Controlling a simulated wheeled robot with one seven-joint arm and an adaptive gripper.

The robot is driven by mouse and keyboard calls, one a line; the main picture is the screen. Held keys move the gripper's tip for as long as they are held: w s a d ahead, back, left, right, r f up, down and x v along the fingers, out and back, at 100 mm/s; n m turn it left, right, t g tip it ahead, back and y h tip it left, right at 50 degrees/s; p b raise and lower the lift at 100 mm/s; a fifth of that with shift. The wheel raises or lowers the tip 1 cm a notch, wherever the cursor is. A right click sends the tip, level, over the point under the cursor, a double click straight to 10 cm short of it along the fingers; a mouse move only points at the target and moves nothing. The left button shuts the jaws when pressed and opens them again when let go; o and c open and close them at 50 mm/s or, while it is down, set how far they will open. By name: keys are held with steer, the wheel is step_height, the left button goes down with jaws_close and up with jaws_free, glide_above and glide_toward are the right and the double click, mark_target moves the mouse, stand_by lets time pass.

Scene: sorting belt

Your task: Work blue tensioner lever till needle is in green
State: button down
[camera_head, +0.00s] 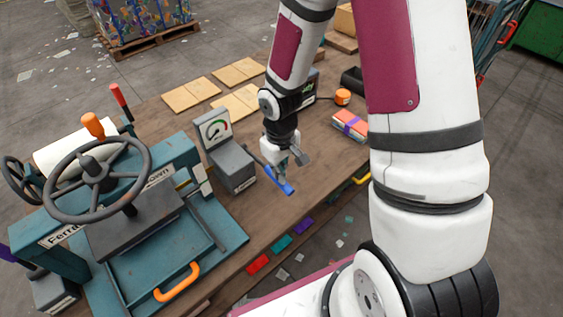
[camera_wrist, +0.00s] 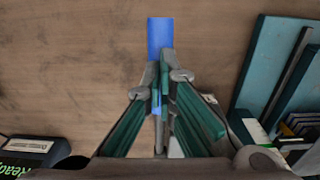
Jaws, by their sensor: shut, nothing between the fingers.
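The blue tensioner lever (camera_head: 279,180) sticks out from the right side of the grey tensioner unit in the head view. In the wrist view its blue end (camera_wrist: 160,38) reaches past my fingertips. The tensioner unit (camera_head: 231,166) carries a gauge (camera_head: 216,128) with a green zone on its dial; the needle's exact place is too small to tell. My gripper (camera_head: 290,165) is at the lever, with its fingers shut and nothing between them. In the wrist view my gripper (camera_wrist: 164,60) overlaps the lever; I cannot tell whether they touch.
A teal press (camera_head: 170,235) with a large handwheel stands left of the tensioner. Flat wooden boards (camera_head: 192,95) lie behind it. A red and purple bundle (camera_head: 350,125) and an orange round object (camera_head: 343,97) lie to the right. Bare tabletop (camera_head: 235,207) shows in front of the unit.

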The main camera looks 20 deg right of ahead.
step_height(320, 180, up, 13)
steer(key=p, duration=0.6)
stand_by(0.4)
steer(key=shift+s, duration=0.1)
stand_by(1.1)
steer(key=shift+f+n+b, duration=0.85)
steer(key=shift+n+b, duration=0.1)
steer(key=shift+n, duration=1.05)
steer(key=shift+f+n+b, duration=0.8)
steer(key=shift+n+b, duration=0.2)
steer(key=shift+n, duration=1)
steer(key=shift+f+n+b, duration=0.85)
steer(key=shift+n+b, duration=0.1)
steer(key=shift+n, duration=1.05)
